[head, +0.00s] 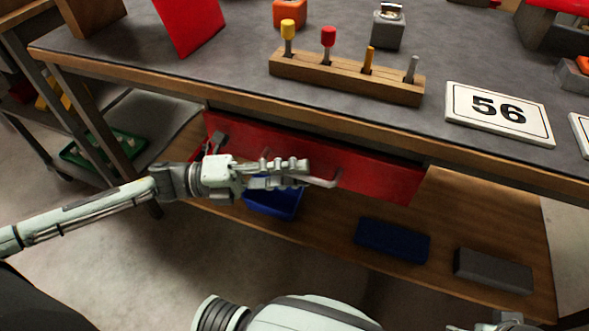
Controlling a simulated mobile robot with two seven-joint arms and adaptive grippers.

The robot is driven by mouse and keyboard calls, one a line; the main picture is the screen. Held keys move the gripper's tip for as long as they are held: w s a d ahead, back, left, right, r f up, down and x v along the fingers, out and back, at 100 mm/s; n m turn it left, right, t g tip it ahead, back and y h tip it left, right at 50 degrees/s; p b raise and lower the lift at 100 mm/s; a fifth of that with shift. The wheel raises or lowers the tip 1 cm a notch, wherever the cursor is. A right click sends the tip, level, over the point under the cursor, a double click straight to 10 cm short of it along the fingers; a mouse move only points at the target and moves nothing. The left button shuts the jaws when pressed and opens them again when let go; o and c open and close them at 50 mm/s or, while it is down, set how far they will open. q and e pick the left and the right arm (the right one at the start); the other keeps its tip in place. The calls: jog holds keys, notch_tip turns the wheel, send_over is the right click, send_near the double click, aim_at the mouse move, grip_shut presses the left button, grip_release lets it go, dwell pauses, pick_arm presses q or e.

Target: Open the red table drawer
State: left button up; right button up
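The red drawer (385,180) sits under the front edge of the grey-topped table; its front looks about level with the table edge, and I see no gap showing its inside. Its pale bar handle (325,182) runs across the front. My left gripper (300,172) is at the handle, its fingers over the handle's left part and hiding it. I cannot tell whether the fingers are closed on the bar. My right gripper (500,325) shows only in part at the bottom right edge; its fingers are cut off.
The tabletop carries a wooden block (345,78) with several upright tools and a "56" plate (498,112). The lower shelf (340,222) holds a blue bin (275,203), a dark blue box (392,240) and a grey box (493,270). Floor in front is clear.

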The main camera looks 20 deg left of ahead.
pick_arm(q)
jog(key=shift+w+d, duration=0.1)
jog(key=shift+d, duration=0.05)
grip_shut()
dwell(0.5)
